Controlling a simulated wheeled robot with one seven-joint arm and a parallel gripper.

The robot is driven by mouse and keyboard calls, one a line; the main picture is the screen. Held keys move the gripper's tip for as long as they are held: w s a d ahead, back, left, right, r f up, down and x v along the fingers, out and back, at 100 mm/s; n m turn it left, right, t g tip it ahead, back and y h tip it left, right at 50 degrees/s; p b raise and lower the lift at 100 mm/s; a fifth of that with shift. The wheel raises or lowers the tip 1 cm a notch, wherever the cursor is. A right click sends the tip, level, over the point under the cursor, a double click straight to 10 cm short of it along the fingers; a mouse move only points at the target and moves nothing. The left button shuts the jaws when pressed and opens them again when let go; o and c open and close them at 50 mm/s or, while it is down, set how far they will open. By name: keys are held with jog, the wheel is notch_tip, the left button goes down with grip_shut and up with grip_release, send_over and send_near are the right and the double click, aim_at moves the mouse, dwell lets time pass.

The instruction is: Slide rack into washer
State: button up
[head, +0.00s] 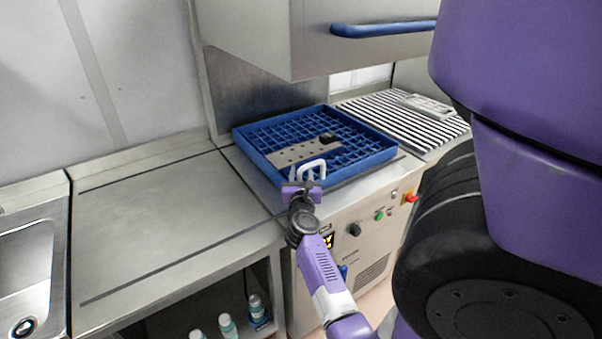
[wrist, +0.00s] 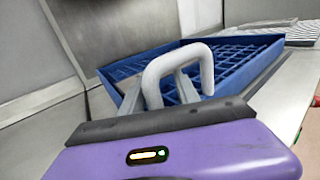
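The blue rack (head: 375,157) with a grid floor lies on the washer's steel top (head: 272,200), below the raised hood (head: 262,30). A grey plate with holes (head: 290,154) and a small black piece (head: 328,138) lie in it. A white U-shaped handle (head: 313,163) stands at the rack's near side. In the wrist view, the handle (wrist: 182,52) rises in front of the blue rack (wrist: 240,62). My gripper (head: 302,176) is at the handle, its fingers apart. In the wrist view, one handle leg shows between the fingers (wrist: 157,92); contact cannot be told.
A bare steel counter (head: 165,215) lies left of the washer, with a sink (head: 25,270) at the far left. A striped surface (head: 385,112) is to the right. Bottles (head: 228,325) stand on the shelf below. The hood has a blue bar (head: 382,29).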

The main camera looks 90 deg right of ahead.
jog(key=shift+s+a+b, duration=0.15)
jog(key=shift+a+b, duration=0.2)
jog(key=shift+a, duration=1.6)
jog(key=shift+s+a+b, duration=0.1)
jog(key=shift+a+b, duration=0.2)
jog(key=shift+a, duration=1.65)
